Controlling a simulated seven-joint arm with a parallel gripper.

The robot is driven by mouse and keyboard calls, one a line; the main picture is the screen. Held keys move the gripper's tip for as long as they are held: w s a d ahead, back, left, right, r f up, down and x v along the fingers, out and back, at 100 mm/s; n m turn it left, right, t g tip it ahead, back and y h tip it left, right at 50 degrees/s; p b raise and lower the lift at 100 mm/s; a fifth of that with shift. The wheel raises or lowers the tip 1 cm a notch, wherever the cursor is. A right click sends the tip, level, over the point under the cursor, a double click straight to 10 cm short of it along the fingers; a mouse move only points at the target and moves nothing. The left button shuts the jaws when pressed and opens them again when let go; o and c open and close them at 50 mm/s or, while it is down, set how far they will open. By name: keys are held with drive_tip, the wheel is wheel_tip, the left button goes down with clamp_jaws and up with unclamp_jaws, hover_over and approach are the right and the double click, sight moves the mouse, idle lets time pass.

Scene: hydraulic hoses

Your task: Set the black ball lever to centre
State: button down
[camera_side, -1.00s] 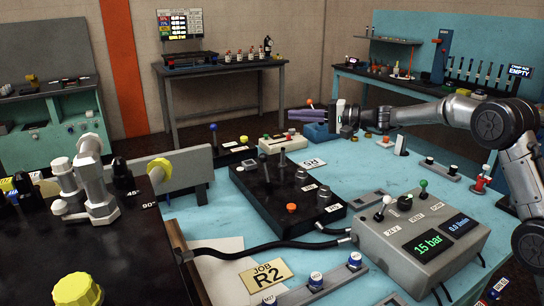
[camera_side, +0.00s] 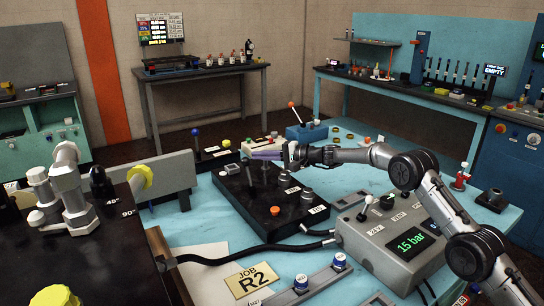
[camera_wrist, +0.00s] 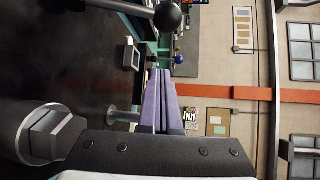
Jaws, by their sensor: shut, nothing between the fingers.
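A black box (camera_side: 240,198) with upright levers lies on the blue bench in the side view. My gripper (camera_side: 254,155) reaches in from the right over this box, its purple fingers level and pressed together with nothing between them. A dark lever (camera_side: 265,174) rises from the box beneath the fingers; its top is partly hidden by them. In the wrist view a black ball (camera_wrist: 167,17) on a rod stands just beyond and slightly right of the shut fingertips (camera_wrist: 160,75), apparently apart from them. I cannot tell exactly how far the lever leans.
An orange button (camera_side: 275,211) and grey knobs (camera_side: 307,194) sit on the same box. A grey pressure console (camera_side: 385,235) stands front right, and black hoses (camera_side: 245,248) run in front. In the wrist view a large grey fitting (camera_wrist: 40,130) is close at left.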

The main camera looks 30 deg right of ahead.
sight(248, 172)
drive_tip(key=shift+x, duration=0.95)
drive_tip(key=shift+s+a+r, duration=0.2)
drive_tip(key=shift+s+a, duration=0.35)
drive_tip(key=shift+s, duration=0.3)
drive_tip(key=shift+s+a+r, duration=0.2)
drive_tip(key=shift+s+a, duration=0.3)
drive_tip(key=shift+s, duration=0.35)
drive_tip(key=shift+s+r, duration=0.35)
drive_tip(key=shift+s, duration=0.35)
drive_tip(key=shift+s+r, duration=0.1)
drive_tip(key=shift+s, duration=1)
drive_tip(key=shift+w, duration=0.1)
